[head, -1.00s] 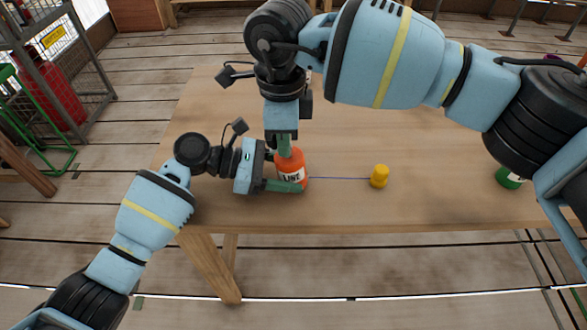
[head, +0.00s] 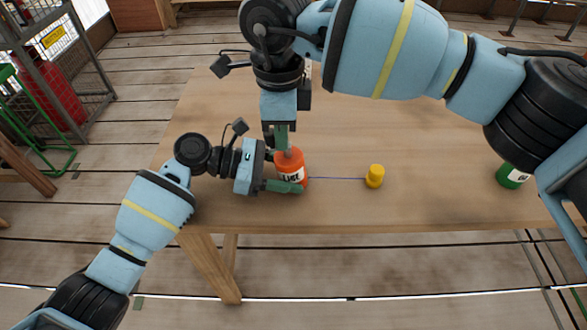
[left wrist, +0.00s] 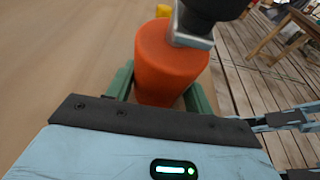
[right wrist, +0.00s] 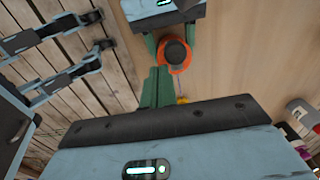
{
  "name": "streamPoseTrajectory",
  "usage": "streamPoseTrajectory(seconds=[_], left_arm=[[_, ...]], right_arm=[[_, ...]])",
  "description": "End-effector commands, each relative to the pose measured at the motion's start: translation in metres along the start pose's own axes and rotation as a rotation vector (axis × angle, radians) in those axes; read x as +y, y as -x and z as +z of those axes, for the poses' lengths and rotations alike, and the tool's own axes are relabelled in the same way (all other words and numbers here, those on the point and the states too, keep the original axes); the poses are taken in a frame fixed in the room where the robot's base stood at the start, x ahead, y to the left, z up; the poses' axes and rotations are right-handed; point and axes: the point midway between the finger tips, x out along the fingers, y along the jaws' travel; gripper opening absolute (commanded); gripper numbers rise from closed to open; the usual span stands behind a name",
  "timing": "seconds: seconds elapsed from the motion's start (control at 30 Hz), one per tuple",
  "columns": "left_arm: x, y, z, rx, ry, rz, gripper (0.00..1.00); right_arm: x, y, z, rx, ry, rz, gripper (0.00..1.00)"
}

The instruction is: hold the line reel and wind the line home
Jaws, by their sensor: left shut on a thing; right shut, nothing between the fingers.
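The orange line reel (head: 291,166), with a white label, stands on the table near its front left. My left gripper (head: 288,172) is shut around its body; its green fingers flank the reel in the left wrist view (left wrist: 165,85). A grey crank arm (left wrist: 193,40) with a black knob (left wrist: 212,8) sits on top. My right gripper (head: 283,140) is shut and empty, fingers pointing down at the reel's top, beside the dark knob in the right wrist view (right wrist: 176,50). Contact with the knob is unclear. A thin line (head: 338,178) runs right to a yellow weight (head: 374,176).
A green container (head: 511,175) with a white label stands at the table's right, partly behind my right arm. The wooden table (head: 400,140) is bare around the line. Its front edge is close below the reel.

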Motion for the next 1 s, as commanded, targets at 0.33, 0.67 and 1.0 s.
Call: streamPoseTrajectory(seconds=[0.33,0.67,1.0], left_arm=[[-0.001,0.0,-0.003,0.004,0.004,-0.001,0.4],[0.0,0.0,-0.003,0.004,0.003,0.0,0.4],[0.0,0.001,-0.002,0.004,0.003,0.001,0.4]], right_arm=[[0.0,0.024,0.0,-0.001,-0.001,-0.001,0.0],[0.0,0.046,0.0,-0.001,0.0,-0.001,0.0],[0.0,0.052,0.0,0.0,0.0,0.0,0.0]])
